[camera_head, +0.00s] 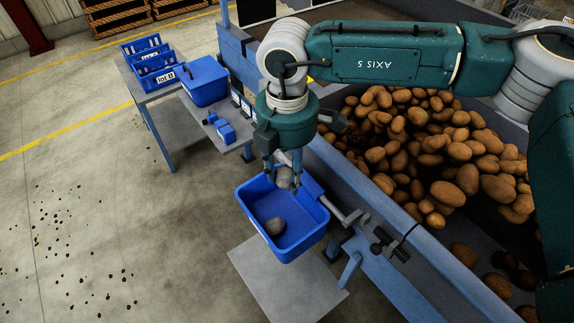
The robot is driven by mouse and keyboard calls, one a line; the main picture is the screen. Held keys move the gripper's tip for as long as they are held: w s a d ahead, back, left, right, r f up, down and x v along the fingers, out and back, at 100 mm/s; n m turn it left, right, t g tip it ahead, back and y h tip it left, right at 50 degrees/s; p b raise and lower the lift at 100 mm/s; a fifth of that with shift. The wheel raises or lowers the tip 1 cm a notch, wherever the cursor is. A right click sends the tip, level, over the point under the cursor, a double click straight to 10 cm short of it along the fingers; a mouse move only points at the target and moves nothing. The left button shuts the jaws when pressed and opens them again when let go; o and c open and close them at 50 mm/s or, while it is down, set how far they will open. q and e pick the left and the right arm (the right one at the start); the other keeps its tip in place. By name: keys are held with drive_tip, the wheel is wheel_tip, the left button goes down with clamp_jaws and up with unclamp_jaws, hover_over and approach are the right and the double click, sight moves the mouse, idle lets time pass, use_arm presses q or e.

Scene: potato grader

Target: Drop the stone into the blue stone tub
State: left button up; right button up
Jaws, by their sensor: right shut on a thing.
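The blue stone tub (311,233) stands at the centre, beside the grader's blue frame. A grey stone (275,227) lies inside on its floor. My right gripper (283,181) points down over the tub's far side. It is shut on a second grey stone (284,174), held between its fingers. The gripper hides part of this stone and the tub's far rim. The exact height of the held stone above the tub floor is hard to tell. My left gripper is not in view.
Potatoes (440,150) fill the grader bed at right. A metal bracket with a dark handle (388,245) sits on the frame right of the tub. A grey plate (287,285) lies below the tub. Blue crates (205,80) stand on tables at upper left. Open floor lies left.

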sight(287, 182)
drive_tip(key=shift+f+b, duration=0.35)
drive_tip(key=shift+f, duration=1.3)
